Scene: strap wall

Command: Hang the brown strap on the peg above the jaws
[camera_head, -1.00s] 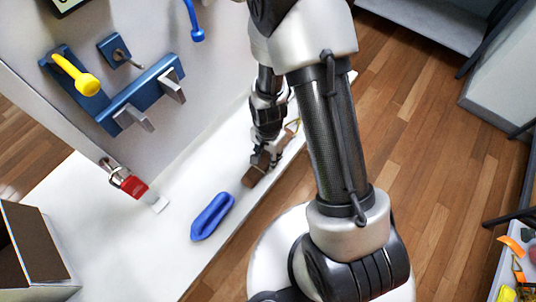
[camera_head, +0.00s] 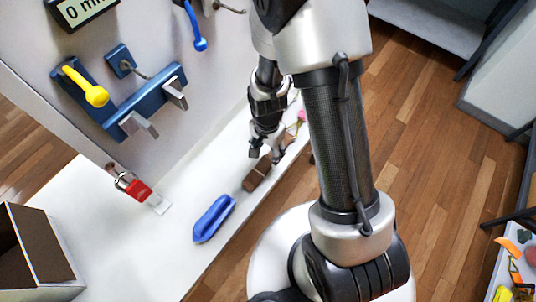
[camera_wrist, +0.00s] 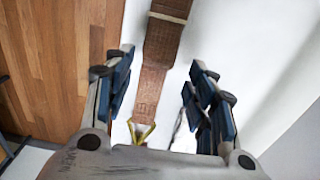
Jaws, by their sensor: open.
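The brown strap (camera_head: 257,173) lies on the white ledge below the wall panel. In the wrist view the strap (camera_wrist: 157,60) runs lengthwise between my fingers, with a yellow triangular ring at its near end. My gripper (camera_head: 265,150) is open just above the strap in the head view; its blue-padded fingers (camera_wrist: 160,95) stand wide apart with nothing clamped. On the wall, a blue bracket carries two grey jaws (camera_head: 155,110). A grey peg (camera_head: 137,72) on a small blue plate sits above them.
A yellow-knobbed peg (camera_head: 95,95) projects left of the jaws, and a blue peg (camera_head: 199,42) hangs right of them. A blue strap (camera_head: 213,218) lies on the ledge. A red padlock (camera_head: 137,190) and an open box (camera_head: 35,255) are at left.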

